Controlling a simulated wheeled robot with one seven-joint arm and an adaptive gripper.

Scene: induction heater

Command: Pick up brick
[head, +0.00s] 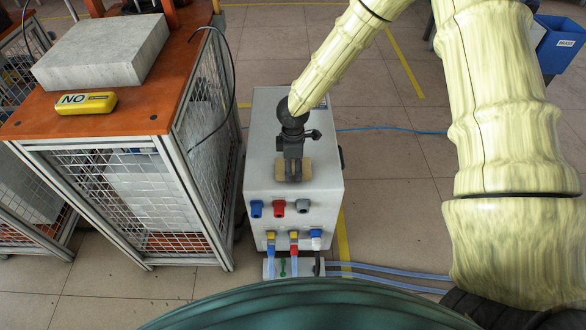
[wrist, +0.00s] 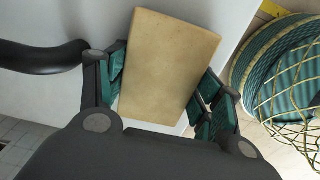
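The tan brick (head: 307,170) is on the top of the white heater cabinet in the head view. My gripper (head: 293,172) points down over it, with its dark fingers in front of the brick's middle. In the wrist view the brick (wrist: 165,65) lies between the two green-padded fingers of my gripper (wrist: 165,88). The left pad is along the brick's left edge. The right finger is close to its right edge, with a narrow light gap lower down. Whether both pads press on the brick is not clear.
The white cabinet (head: 262,150) has coloured connectors (head: 279,209) and hoses on its front. A caged table (head: 130,118) stands close at left, carrying a grey slab (head: 105,50) and a yellow "NO" box (head: 86,103). A blue bin (head: 560,45) is at far right.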

